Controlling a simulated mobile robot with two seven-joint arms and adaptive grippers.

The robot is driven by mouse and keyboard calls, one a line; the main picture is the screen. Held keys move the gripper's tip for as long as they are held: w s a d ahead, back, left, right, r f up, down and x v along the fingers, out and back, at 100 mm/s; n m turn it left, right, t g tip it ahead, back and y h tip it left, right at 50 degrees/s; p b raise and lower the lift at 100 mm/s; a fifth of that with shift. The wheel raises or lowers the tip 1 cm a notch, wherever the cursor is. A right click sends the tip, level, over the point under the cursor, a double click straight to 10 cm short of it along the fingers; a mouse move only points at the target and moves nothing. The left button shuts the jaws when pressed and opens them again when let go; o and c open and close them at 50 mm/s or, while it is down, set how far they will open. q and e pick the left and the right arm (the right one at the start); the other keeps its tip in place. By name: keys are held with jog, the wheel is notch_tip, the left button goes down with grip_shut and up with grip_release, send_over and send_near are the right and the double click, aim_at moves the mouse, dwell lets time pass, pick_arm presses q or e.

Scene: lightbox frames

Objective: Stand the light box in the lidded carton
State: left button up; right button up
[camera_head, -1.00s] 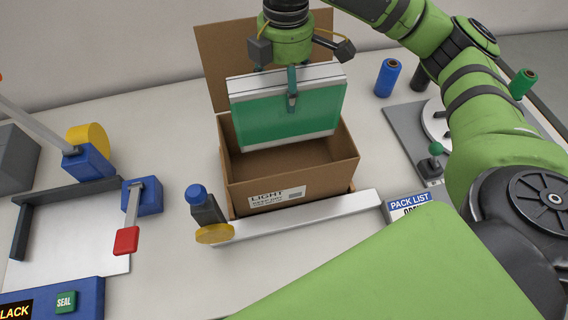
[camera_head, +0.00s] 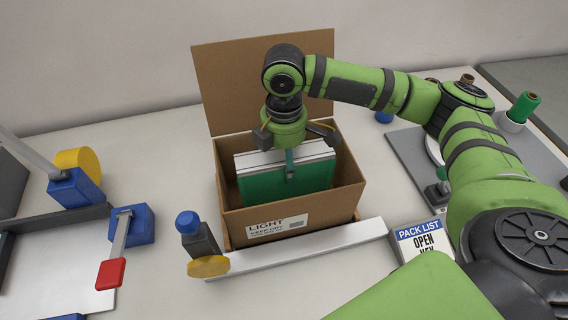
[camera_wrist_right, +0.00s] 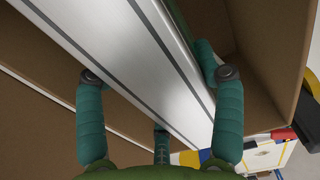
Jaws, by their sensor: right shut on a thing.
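The light box (camera_head: 262,188) is a flat green panel with a silver frame edge. It stands upright inside the open carton (camera_head: 290,226), its lower part hidden by the carton's front wall. The carton's brown lid (camera_head: 232,85) stands raised at the back. My right gripper (camera_head: 289,172) is shut on the light box's top edge. In the right wrist view the fingers (camera_wrist_right: 160,112) lie on either side of the silver edge (camera_wrist_right: 150,60), with carton walls around. I cannot see whether the light box touches the carton floor. My left gripper is not in view.
A white bar (camera_head: 300,252) lies along the carton's front, with a blue-knobbed clamp (camera_head: 196,236) at its left end. A pack list card (camera_head: 424,240) stands at right. A blue device with a red-tipped lever (camera_head: 112,272) is at left. A grey fixture plate (camera_head: 408,160) lies behind my right arm.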

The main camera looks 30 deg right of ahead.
jog(key=shift+f, duration=1.25)
jog(key=o, duration=1.7)
jog(key=shift+s, duration=0.1)
jog(key=shift+r, duration=0.55)
notch_tip(320, 180, up, 11)
jog(key=shift+r+b, duration=0.1)
jog(key=shift+b, duration=0.65)
